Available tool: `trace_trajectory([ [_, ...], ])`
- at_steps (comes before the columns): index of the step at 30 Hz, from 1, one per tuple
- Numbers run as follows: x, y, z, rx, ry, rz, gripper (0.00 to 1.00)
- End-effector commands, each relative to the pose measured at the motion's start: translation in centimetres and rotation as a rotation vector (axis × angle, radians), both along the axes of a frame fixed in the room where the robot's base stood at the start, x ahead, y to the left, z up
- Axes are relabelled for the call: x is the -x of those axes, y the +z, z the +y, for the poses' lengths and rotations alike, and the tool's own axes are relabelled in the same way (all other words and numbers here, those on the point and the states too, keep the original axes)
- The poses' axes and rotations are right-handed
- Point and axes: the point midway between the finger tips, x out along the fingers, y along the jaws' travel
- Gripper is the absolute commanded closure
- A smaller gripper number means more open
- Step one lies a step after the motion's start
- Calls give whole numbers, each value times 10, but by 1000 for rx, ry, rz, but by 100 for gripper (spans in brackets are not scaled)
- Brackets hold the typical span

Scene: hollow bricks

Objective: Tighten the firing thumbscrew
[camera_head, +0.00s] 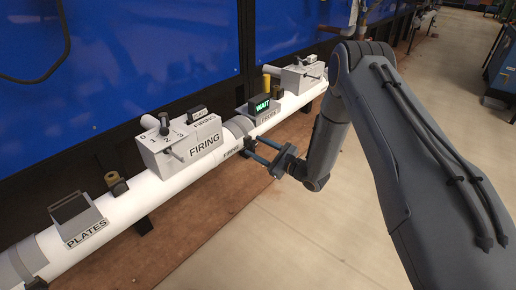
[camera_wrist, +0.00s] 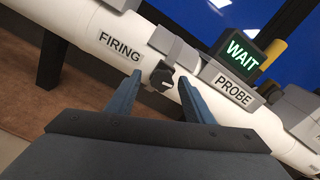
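The firing thumbscrew, a small black knob (camera_wrist: 162,77) with a pale mark, sits on the white pipe beside the small FIRING label (camera_wrist: 120,47) in the wrist view. A grey clamp band (camera_wrist: 172,47) is just above it. My gripper (camera_wrist: 161,85) is open, with one blue finger on each side of the knob in the picture. I cannot tell whether the fingertips reach around it; gaps show on both sides. In the head view my gripper (camera_head: 258,151) is at the pipe's front side, and the knob there is hard to tell from the dark fingertips.
The grey FIRING box (camera_head: 185,145) with a numbered dial and lever stands on the pipe to the left. The PROBE block with a lit green WAIT display (camera_head: 261,104) is to the right. A PLATES box (camera_head: 78,217) is further left. Open floor (camera_head: 270,230) lies in front.

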Motion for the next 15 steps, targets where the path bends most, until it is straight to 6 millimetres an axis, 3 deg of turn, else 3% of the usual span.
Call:
trace_trajectory([
  [8, 2, 1, -6, 0, -3, -1, 52],
  [15, 25, 1, -34, 0, -4, 1, 52],
])
